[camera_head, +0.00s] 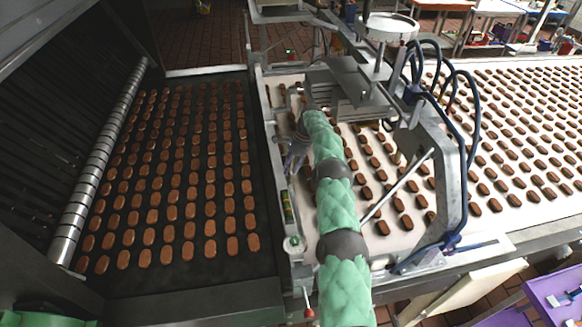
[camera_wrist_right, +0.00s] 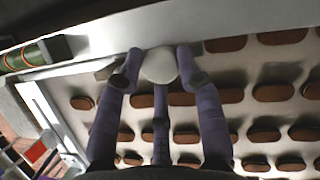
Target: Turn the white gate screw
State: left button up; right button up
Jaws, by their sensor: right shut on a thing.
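The white gate screw (camera_wrist_right: 159,66) is a round white knob in the right wrist view, at the edge of a pale metal rail. My right gripper (camera_wrist_right: 156,78) is shut on it, with purple-grey fingers on its left and right and a third finger below. In the head view my right gripper (camera_head: 296,152) is at the rail between the two belts, and its hand and green-sleeved arm hide the gripped knob. My left gripper is out of view.
A second white knob (camera_head: 293,244) sits at the rail's near end, by a red-tipped lever (camera_head: 309,312). A dark belt (camera_head: 262,272) with rows of brown biscuits lies left. A white belt (camera_head: 495,222) with biscuits lies right, under a metal frame (camera_head: 452,180) with blue hoses.

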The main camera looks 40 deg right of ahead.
jog(key=shift+w+a+r, duration=0.15)
jog(key=shift+w+r, duration=0.15)
jog(key=shift+r, duration=0.05)
jog(key=o, duration=1.1)
jog(key=shift+a+f, duration=0.1)
jog(key=shift+a, duration=0.05)
jog(key=shift+s, duration=0.1)
notch_tip(320, 180, up, 10)
